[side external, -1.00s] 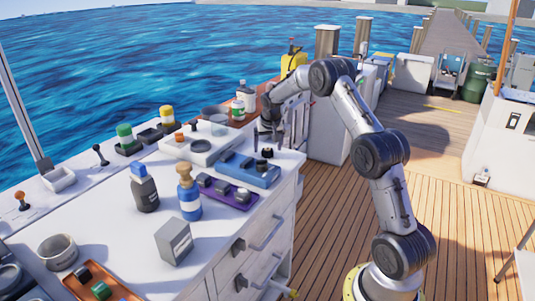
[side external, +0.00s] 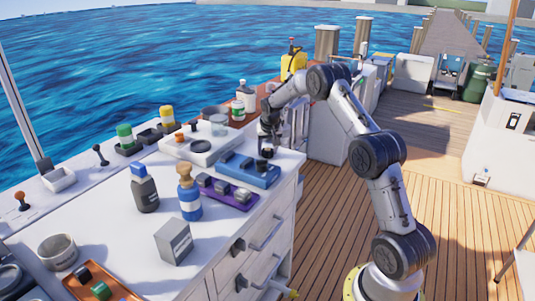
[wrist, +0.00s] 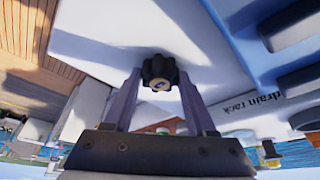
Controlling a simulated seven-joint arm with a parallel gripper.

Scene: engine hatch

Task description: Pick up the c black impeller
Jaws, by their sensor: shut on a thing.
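The black impeller (side external: 267,153) is a small, dark, lobed piece at the right end of the white counter, beside the blue drain rack (side external: 262,178). In the wrist view the impeller (wrist: 160,70) sits between my two fingertips, its lobed face with a small pale centre mark toward the camera. My gripper (side external: 267,142) points down over that spot, and in the wrist view my gripper (wrist: 160,78) is shut on the impeller. The impeller is at or very near the counter top; I cannot tell whether it touches it.
A purple tray (side external: 243,204) with grey parts, a white tray (side external: 205,158), two bottles (side external: 145,192) (side external: 190,200) and a grey box (side external: 174,242) stand on the counter. The counter's edge is close to my gripper.

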